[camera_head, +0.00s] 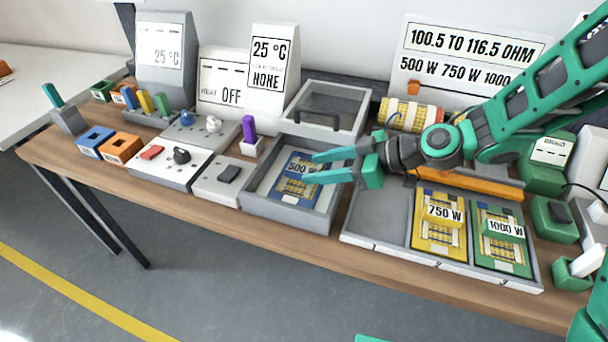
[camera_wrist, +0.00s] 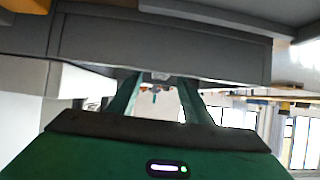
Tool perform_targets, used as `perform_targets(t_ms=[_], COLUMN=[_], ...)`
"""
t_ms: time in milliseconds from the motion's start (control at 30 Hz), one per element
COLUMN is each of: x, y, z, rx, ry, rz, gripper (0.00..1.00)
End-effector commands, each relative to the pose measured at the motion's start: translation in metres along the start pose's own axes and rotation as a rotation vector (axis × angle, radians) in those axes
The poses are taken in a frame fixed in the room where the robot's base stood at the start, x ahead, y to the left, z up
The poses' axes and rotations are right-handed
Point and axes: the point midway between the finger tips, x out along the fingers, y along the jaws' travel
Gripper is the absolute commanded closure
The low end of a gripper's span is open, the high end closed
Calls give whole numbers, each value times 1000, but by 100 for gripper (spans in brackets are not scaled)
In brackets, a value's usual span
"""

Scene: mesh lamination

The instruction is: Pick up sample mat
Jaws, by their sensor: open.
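A blue mat marked 500 W (camera_head: 288,187) lies inside an open grey box (camera_head: 285,216) at the middle of the bench. A yellow 750 W mat (camera_head: 432,240) and a green 1000 W mat (camera_head: 505,258) lie side by side in the grey tray (camera_head: 372,222) to the right. My gripper (camera_head: 309,168) is open, its teal fingers pointing left over the box and the blue mat. It hides part of that mat; I cannot tell whether it touches. In the wrist view, my open fingers (camera_wrist: 160,80) show nothing between them that I can identify as a mat.
The box's raised lid (camera_head: 335,103) stands behind it. A grey wall (camera_wrist: 160,45) crosses close above the fingers in the wrist view. Switch panels (camera_head: 165,172) and colored blocks (camera_head: 120,147) stand left. A yellow cylinder (camera_head: 405,112) lies behind my arm. The tray's left part is bare.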

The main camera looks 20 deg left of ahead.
Motion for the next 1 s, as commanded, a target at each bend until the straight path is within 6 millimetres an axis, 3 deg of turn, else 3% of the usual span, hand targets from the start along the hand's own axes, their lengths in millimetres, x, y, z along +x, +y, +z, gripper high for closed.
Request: perform_targets(t_ms=[200,500,567,700,1000], x=[28,32,32,32,31], y=[1,1,1,1,2], z=[0,0,0,0,-1], rx=[-1,0,0,0,-1], ry=[0,-1,-1,-1,0], rz=[-1,1,1,1,1], gripper=[55,55,67,100,100])
